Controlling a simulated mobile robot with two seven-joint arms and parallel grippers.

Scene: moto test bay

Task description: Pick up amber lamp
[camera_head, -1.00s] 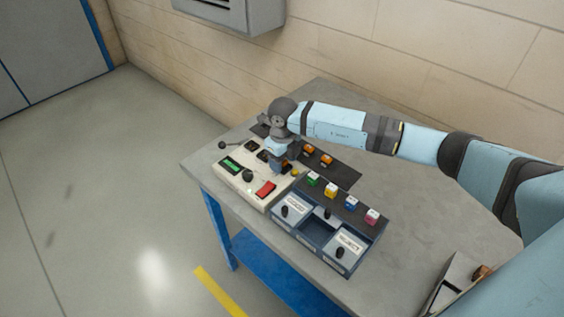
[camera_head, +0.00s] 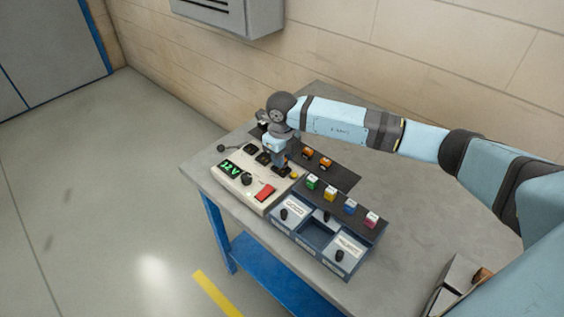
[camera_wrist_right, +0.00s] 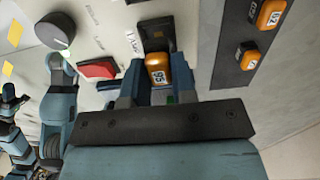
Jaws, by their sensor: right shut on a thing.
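An amber lamp (camera_wrist_right: 157,72) with a number label sits between the fingers of my right gripper (camera_wrist_right: 158,92) in the right wrist view. The gripper is shut on it, over the cream test panel (camera_wrist_right: 95,30) beside a dark socket (camera_wrist_right: 156,35). I cannot tell whether the lamp touches the panel. In the head view my right gripper (camera_head: 278,162) points down at the panel and the held lamp is hidden. Two more amber lamps, one (camera_head: 308,152) and another (camera_head: 325,162), sit in a dark strip to the right.
A blue divided tray (camera_head: 316,237) and a row of coloured cubes (camera_head: 331,194) stand in front.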

